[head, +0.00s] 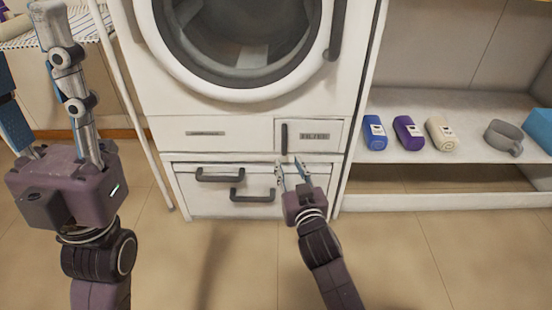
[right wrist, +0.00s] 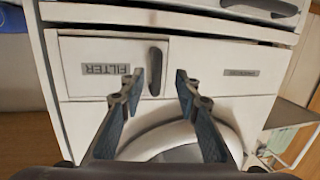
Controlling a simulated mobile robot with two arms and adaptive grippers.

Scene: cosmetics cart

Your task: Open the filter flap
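The filter flap (head: 318,135) is a white panel labelled FILTER, closed flush below the washer door. Its dark vertical handle (head: 284,138) is on the left edge in the head view. The right wrist view shows the flap (right wrist: 105,82) upside down, with the handle (right wrist: 155,70) between the fingertips' lines. My right gripper (head: 290,168) is open and empty, pointing at the handle from just below and in front of it. It also shows in the right wrist view (right wrist: 160,82), its fingers apart on either side. My left gripper (head: 30,45) is open and empty at the left.
The washer's round door (head: 245,95) is above the flap. A drawer front (head: 230,207) with dark handles is below. The floor in front is clear.

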